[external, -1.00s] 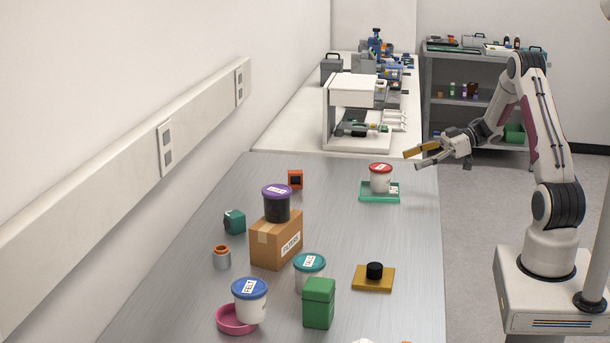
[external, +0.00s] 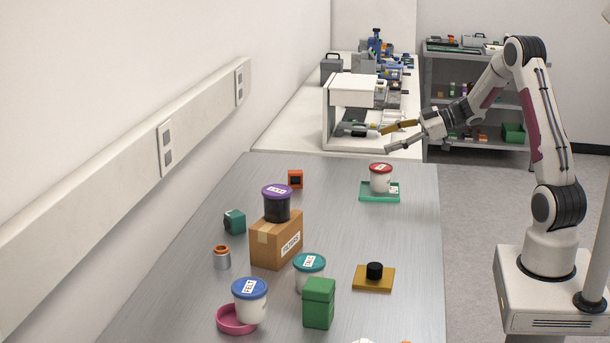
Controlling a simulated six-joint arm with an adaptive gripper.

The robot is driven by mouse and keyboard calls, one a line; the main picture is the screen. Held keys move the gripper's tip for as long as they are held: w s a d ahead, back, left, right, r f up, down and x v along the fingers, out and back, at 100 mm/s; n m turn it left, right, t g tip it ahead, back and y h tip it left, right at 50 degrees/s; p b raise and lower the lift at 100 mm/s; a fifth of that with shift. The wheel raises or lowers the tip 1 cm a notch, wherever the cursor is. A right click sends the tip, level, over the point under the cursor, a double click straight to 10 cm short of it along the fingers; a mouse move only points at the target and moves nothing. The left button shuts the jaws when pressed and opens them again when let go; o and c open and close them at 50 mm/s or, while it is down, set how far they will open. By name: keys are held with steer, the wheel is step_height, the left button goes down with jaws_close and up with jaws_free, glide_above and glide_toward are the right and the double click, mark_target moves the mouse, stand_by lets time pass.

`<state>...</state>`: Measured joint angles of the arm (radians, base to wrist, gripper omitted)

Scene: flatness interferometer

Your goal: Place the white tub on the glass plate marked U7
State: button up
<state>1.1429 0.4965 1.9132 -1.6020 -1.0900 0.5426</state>
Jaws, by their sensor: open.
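A white tub with a red lid (external: 380,184) stands upright on a green plate (external: 370,197) at the far right of the metal bench. The plate has a small white label that is too small to read. Another white tub with a teal lid (external: 309,277) stands at the front middle. A white tub with a blue lid (external: 249,304) stands at the front left, overlapping a pink dish in the picture; its lid reads FELT. No U7 mark is readable. My gripper (external: 387,140) is open and empty, in the air above and beyond the red-lidded tub.
A cardboard box (external: 276,242) carries a dark tub with a purple lid (external: 276,205). A green canister (external: 319,304), a yellow plate with a black knob (external: 373,280) and a pink dish (external: 235,320) are nearby. A white instrument (external: 350,92) stands behind. The bench's centre right is clear.

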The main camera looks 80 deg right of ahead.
steer(key=w+a+r+h, duration=0.2)
steer(key=w+r+h, duration=0.15)
steer(key=r, duration=0.25)
steer(key=a+r+m+g+h, duration=0.2)
steer(key=a+r+m+h, duration=0.2)
steer(key=a+r, duration=0.55)
steer(key=s+a+f+g+y, duration=0.2)
steer(key=s+a+f, duration=0.1)
steer(key=s+a, duration=0.5)
steer(key=s+a+f+g+y, duration=0.2)
steer(key=s+a+f, duration=0.2)
steer(key=s+a, duration=0.5)
steer(key=s+a+f+g+y, duration=0.2)
steer(key=s+a, duration=0.6)
steer(key=a, duration=0.4)
steer(key=shift+s+f, duration=0.25)
steer(key=shift+f, duration=0.5)
